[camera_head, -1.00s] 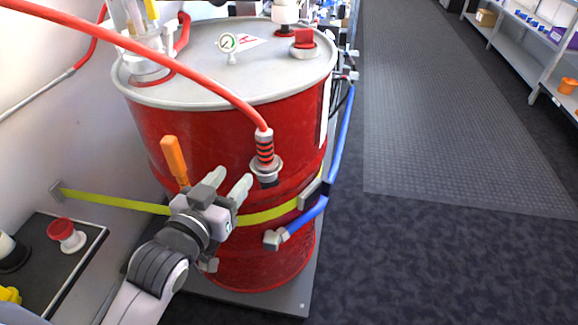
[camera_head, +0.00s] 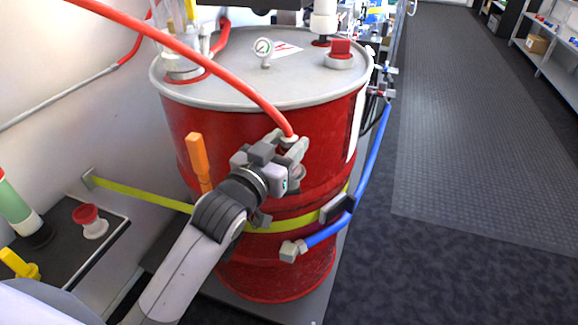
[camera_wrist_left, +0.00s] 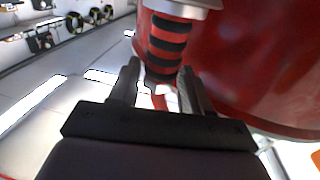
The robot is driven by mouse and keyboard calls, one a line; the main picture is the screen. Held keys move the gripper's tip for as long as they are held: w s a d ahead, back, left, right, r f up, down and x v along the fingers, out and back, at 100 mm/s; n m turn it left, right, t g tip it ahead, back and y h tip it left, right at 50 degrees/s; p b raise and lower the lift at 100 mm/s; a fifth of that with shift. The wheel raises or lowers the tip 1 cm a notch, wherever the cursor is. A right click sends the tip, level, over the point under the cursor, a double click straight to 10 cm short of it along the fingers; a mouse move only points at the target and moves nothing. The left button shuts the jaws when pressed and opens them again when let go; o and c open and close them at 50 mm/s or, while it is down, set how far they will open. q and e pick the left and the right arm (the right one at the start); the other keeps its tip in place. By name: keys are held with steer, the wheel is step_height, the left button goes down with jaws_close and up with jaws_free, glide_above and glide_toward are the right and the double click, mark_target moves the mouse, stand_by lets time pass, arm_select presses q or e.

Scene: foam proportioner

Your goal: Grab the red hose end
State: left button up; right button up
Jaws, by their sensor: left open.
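The red hose (camera_head: 225,82) comes in from the upper left of the head view and runs down in front of the drum. Its end is mostly hidden there behind my left gripper (camera_head: 291,150). In the left wrist view, the hose end (camera_wrist_left: 168,45) has black and red bands and a grey metal collar above. The open fingers of my left gripper (camera_wrist_left: 159,75) point at it. Its lower part shows near and between the fingertips. I cannot tell whether they touch. My right gripper is not in view.
The big red drum (camera_head: 235,140) stands close behind the hose end, with a yellow strap (camera_head: 140,196) around it. An orange handle (camera_head: 197,157) stands left of my gripper. A blue hose (camera_head: 372,160) hangs at the right. The floor (camera_head: 470,150) at the right is clear.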

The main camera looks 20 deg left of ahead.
arm_select(q)
steer(key=shift+w+d, duration=0.15)
steer(key=shift+w, duration=0.4)
jaws_close()
steer(key=shift+r, duration=0.2)
